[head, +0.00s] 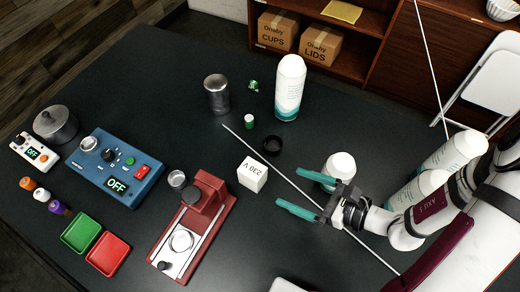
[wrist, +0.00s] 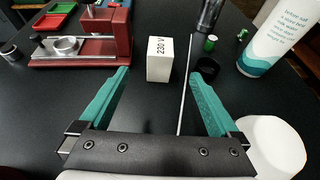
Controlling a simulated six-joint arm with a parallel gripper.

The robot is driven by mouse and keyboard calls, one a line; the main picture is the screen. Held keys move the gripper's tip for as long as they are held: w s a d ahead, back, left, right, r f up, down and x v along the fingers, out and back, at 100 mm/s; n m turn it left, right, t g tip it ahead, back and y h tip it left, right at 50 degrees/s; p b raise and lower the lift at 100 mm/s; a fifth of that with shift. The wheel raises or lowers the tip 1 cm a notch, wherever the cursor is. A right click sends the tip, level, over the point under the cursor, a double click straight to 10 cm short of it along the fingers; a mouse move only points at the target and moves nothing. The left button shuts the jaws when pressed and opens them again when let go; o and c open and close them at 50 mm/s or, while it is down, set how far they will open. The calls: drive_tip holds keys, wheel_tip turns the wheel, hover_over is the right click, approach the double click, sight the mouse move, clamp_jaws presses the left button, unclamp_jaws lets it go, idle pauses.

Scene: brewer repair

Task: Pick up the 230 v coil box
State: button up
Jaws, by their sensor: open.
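The 230 V coil box (head: 253,174) is a small white box with "230 V" printed on it. It stands on the dark table between the red machine and the black ring. In the wrist view the box (wrist: 160,58) is upright, straight ahead of my gripper. My gripper (head: 291,190) has two teal fingers, spread apart and empty. Its fingertips are to the right of the box in the head view, apart from it. In the wrist view the fingers of my gripper (wrist: 159,73) show on either side, with the box beyond and between the tips.
A red machine (head: 205,210) stands left of the box, a black ring (head: 272,145) behind it. A thin pale rod (head: 300,190) runs diagonally close by on the right. White bottles (head: 290,88) stand behind and right. A blue OFF unit (head: 115,165) is further left.

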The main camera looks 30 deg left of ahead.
sight(258, 172)
drive_tip(key=x, duration=1.3)
drive_tip(key=shift+w+a, duration=0.1)
drive_tip(key=shift+a, duration=0.25)
drive_tip(key=c, duration=1.5)
clamp_jaws()
drive_tip(key=shift+r, duration=0.1)
